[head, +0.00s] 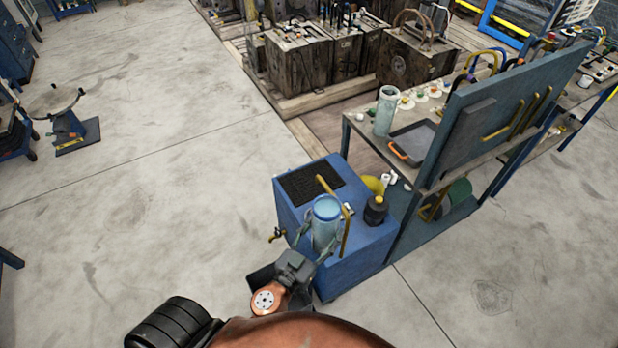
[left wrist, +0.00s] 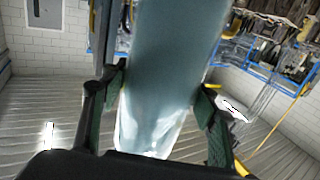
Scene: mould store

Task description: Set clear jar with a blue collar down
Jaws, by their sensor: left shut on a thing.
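The clear jar with a blue collar (head: 325,222) is over the blue cabinet in the head view, close to its top. It looks upright there; I cannot tell whether its base touches the cabinet. My left gripper (head: 314,250) is shut on the jar, with one finger on each side. In the left wrist view the jar (left wrist: 168,80) fills the middle between the green-padded fingers of my left gripper (left wrist: 163,115). The jar's lower end is visible there and its collar is out of that view. My right gripper is not in view.
The blue cabinet (head: 355,262) bears a dark grille (head: 311,183), a dark bottle (head: 375,209) and a yellow bar beside the jar. A workbench (head: 357,128) at right holds another clear jar (head: 386,110) and a tray (head: 405,155). Open floor lies left.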

